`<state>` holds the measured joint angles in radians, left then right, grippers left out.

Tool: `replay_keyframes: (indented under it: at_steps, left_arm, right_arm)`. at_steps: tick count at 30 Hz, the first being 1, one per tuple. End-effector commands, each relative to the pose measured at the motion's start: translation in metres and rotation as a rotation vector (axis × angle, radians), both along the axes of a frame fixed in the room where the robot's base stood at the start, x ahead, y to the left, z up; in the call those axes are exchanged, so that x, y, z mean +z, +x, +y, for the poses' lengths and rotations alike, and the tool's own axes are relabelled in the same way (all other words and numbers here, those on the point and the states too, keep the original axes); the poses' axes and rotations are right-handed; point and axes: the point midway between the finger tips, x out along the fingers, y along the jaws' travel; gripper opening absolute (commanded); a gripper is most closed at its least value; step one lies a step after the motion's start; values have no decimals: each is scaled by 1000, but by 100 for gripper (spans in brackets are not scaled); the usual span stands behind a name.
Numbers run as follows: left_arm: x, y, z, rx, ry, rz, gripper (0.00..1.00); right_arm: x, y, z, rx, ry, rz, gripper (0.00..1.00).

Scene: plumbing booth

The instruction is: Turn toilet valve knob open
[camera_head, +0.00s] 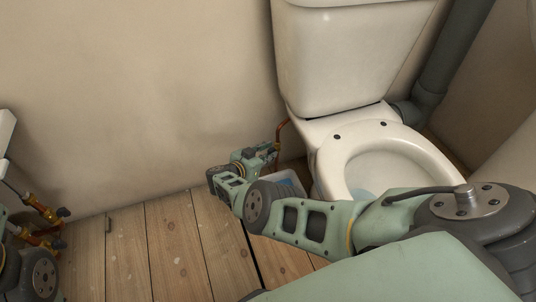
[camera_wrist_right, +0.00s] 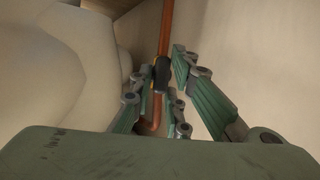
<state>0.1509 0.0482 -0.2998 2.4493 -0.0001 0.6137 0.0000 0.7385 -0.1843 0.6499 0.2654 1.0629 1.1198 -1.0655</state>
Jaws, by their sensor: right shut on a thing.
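The toilet valve knob (camera_wrist_right: 162,70) is a small dark piece on a copper pipe (camera_wrist_right: 166,28) in the right wrist view. My right gripper (camera_wrist_right: 160,80) has its fingers around the knob, shut on it. In the head view my right gripper (camera_head: 266,153) is low beside the toilet, at the copper pipe by the wall. The knob is hidden there by the gripper. The white toilet (camera_head: 335,60) stands just right of it. Only a joint of my left arm shows at the lower left edge; the left gripper is out of view.
Copper pipes with dark-handled valves (camera_head: 42,208) are on the wall at the far left. A blue-tinted object (camera_head: 290,180) lies on the floor behind my right wrist. A grey drain pipe (camera_head: 445,70) runs behind the toilet. The plank floor (camera_head: 130,250) at left is clear.

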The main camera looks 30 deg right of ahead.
Motion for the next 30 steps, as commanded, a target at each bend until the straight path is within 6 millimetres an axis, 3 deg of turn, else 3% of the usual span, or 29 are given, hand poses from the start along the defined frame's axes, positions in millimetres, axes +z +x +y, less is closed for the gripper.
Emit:
replay_keyframes:
  at_steps: [6,17,30]
  left_arm:
    - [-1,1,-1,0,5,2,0]
    - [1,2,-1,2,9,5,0]
    - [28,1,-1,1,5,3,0]
  right_arm:
    - [4,4,0,8,-4,-5,32]
    - [3,1,0,5,3,-19,32]
    - [1,-4,-1,7,133,-408,32]
